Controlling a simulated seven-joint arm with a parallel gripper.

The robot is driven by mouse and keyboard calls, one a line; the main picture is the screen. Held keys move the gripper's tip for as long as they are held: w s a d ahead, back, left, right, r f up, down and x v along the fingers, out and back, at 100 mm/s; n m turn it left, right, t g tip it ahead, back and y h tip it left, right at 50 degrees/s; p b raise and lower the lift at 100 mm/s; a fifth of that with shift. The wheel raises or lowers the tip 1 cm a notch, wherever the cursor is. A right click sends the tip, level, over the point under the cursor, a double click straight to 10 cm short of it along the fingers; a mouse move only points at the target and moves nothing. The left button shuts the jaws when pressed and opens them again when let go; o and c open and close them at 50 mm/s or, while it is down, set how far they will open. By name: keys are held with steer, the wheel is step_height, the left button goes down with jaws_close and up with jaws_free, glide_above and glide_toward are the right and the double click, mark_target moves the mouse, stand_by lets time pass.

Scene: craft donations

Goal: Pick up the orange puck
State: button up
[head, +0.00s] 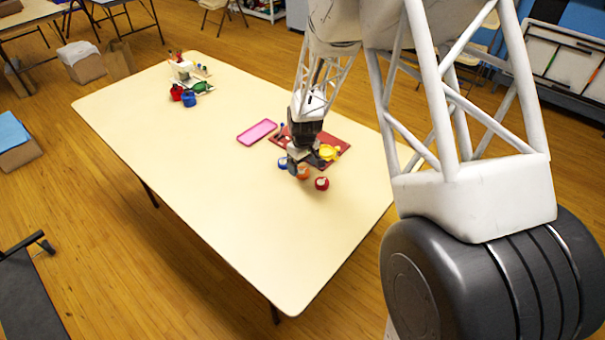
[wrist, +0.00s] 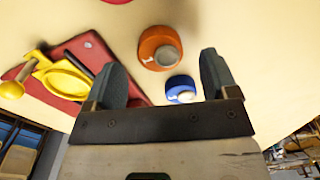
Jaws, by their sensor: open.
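The orange puck (head: 303,173) is on the cream table, between a blue puck (head: 283,163) and a red puck (head: 322,184). In the wrist view the orange puck (wrist: 152,44) has a pale round patch and shows just beyond the fingertips, in the gap between them. The blue puck (wrist: 177,83) shows nearer my gripper, also between the fingers. The red puck (wrist: 115,1) is cut off at the top edge. My gripper (wrist: 160,61) is open and empty. In the head view my gripper (head: 300,160) is low over the table beside the orange puck and hides part of it.
A red mat (head: 338,136) with a yellow item (head: 328,152) and dark pieces lies right behind my gripper. A pink tray (head: 242,138) lies to the left. Several small items, some red, blue and green, stand at the far end. The table's front left is clear.

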steer(key=shift+f, duration=1.25)
steer(key=c, duration=1)
steer(key=shift+r, duration=0.1)
steer(key=shift+r, duration=0.7)
step_height(320, 180, up, 2)
steer(key=s, duration=0.5)
steer(key=s+d+r, duration=0.1)
steer(key=s, duration=0.4)
steer(key=s+d, duration=0.1)
steer(key=s, duration=0.4)
steer(key=shift+s+d+r, duration=0.2)
steer(key=shift+s+d, duration=0.05)
steer(key=shift+s, duration=0.15)
